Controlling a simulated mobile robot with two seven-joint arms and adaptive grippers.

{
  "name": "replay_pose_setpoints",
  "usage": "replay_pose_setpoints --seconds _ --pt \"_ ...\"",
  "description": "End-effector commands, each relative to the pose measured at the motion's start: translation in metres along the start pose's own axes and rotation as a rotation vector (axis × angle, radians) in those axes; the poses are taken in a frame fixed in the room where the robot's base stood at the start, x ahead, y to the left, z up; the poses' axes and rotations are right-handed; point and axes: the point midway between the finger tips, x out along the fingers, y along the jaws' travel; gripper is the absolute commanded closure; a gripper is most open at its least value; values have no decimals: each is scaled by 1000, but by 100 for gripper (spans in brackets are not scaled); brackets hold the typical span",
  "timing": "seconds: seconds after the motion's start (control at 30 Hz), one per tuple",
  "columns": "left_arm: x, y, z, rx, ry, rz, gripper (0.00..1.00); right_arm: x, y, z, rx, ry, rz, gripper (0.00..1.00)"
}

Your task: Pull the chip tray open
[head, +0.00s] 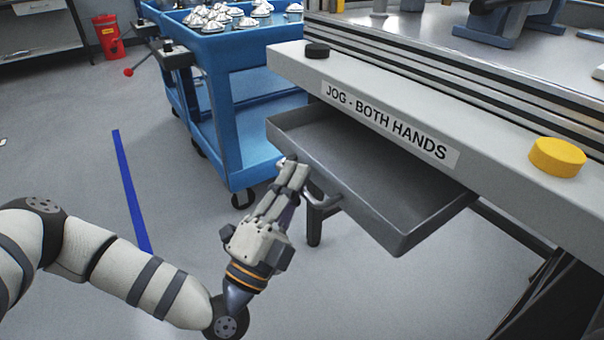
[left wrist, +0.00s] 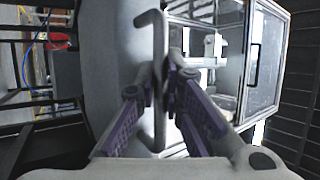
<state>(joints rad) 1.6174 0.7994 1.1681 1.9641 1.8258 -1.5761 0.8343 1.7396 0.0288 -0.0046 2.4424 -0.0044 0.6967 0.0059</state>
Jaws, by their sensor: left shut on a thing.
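The chip tray (head: 370,175) is a shallow grey drawer. It sticks out well from under the machine's front beam, and its inside looks empty. Its bar handle (head: 325,200) is on the tray's front face. My left gripper (head: 292,172) is at the left end of this handle, with its fingers shut on it. In the left wrist view, the handle (left wrist: 158,50) stands as an upright bar between the fingers of my left gripper (left wrist: 160,95). The fingers hide part of the handle. My right gripper is not in view.
A blue cart (head: 225,110) with shiny machined parts on top stands behind and left of the tray. The beam above carries a black button (head: 317,50), a yellow button (head: 557,157) and a label. A red bucket (head: 109,37) is far back.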

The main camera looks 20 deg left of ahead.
Motion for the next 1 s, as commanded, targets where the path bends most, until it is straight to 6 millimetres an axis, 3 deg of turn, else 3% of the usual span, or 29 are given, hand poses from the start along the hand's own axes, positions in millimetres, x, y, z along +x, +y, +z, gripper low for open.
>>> replay_pose_setpoints --seconds 0.2,0.23,0.27,0.57,0.67,1.0 --pt "0 0 0 -1 0 -2 100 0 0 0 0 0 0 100" --pt "0 0 0 -1 0 -2 85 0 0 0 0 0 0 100" --pt "0 0 0 -1 0 -1 82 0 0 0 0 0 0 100" --pt "-1 0 0 0 0 1 82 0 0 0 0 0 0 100" --pt "-16 2 0 -1 -1 4 82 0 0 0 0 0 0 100" --pt "-101 1 0 -1 -1 3 82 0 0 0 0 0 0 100"
